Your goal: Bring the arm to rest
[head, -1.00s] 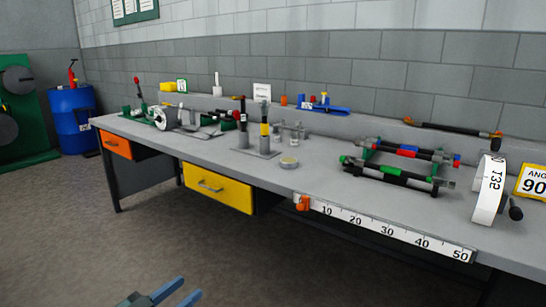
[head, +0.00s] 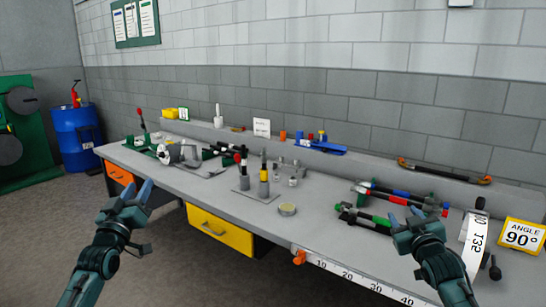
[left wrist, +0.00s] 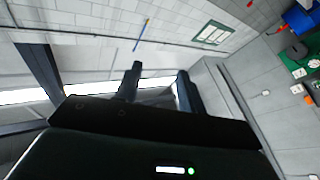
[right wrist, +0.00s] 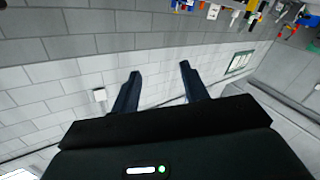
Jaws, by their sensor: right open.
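My left gripper (head: 133,190) is raised in front of the bench's left part, with its fingers apart and nothing between them. Its spread fingers also show in the left wrist view (left wrist: 158,88), against ceiling and wall. My right gripper (head: 406,214) is up in front of the bench's right part and overlaps the rack of coloured bars in the picture. Its fingers are apart and empty in the right wrist view (right wrist: 158,88), against the brick wall. Neither gripper holds anything.
The grey bench (head: 255,222) runs across the view, with a yellow drawer (head: 220,232) and an orange drawer (head: 121,174). Tools, the bar rack (head: 366,217), a white wheel (head: 474,243) and an angle sign (head: 522,235) stand on it. A blue barrel (head: 78,132) stands behind left.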

